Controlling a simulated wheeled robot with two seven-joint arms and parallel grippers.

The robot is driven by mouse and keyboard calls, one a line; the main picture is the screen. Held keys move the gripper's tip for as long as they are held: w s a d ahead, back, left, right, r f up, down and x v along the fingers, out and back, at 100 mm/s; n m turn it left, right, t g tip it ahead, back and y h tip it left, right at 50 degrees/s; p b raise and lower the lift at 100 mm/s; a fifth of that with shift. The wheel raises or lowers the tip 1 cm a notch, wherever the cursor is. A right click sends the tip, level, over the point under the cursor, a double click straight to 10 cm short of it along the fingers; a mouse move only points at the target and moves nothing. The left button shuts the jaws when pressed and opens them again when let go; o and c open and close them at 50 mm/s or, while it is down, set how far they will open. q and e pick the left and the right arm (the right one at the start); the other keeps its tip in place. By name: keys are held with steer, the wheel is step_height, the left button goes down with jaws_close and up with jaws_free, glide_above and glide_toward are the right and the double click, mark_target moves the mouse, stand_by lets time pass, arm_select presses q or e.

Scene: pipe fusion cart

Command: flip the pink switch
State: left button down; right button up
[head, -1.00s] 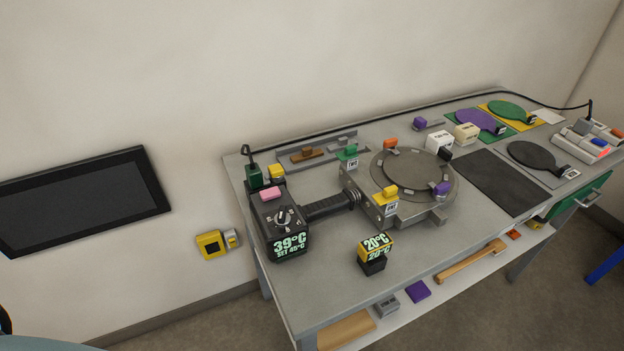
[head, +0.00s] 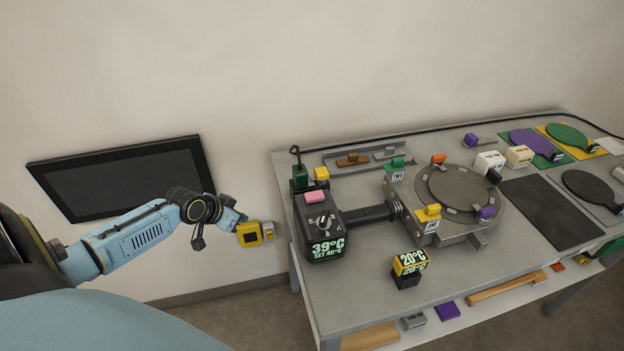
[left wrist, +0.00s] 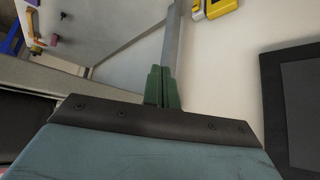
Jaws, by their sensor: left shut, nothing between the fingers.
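The pink switch (head: 315,197) sits on top of the black heater box (head: 322,226), whose display reads 39°C, set 45°C. The box stands at the left end of the grey cart. My left gripper (head: 243,217) is left of the cart, in front of the wall and well apart from the pink switch. Its green fingers (left wrist: 162,88) are together and empty in the left wrist view. The pink switch cannot be made out with certainty in the left wrist view. My right gripper is not in view.
A yellow wall box (head: 249,235) is just beyond my left gripper. A dark panel (head: 125,180) hangs on the wall at left. A green block (head: 300,177) and yellow block (head: 321,174) stand behind the pink switch. A 20°C display block (head: 408,265) stands at the cart's front.

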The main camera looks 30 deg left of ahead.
arm_select(q)
steer(key=w+d+r+m+h, duration=0.1)
steer(key=w+d+r+m, duration=0.15)
steer(key=r, duration=0.65)
steer(key=w+d+r+m+h, duration=0.1)
steer(key=w+d+r+h, duration=0.15)
steer(key=r, duration=0.55)
steer(key=s+d+r+m+h+p, duration=0.1)
steer(key=s+d+r+m, duration=0.3)
steer(key=d+r, duration=0.5)
step_height(320, 180, up, 2)
steer(key=shift+d+g+h, duration=0.3)
steer(key=shift+g+h, duration=0.1)
steer(key=shift+h, duration=0.15)
glide_above(312, 196)
step_height(312, 196, down, 8)
steer(key=shift+w+d+r, duration=0.1)
steer(key=shift+w+r, duration=0.05)
steer(key=shift+r, duration=0.05)
step_height(312, 196, down, 2)
steer(key=shift+f, duration=0.8)
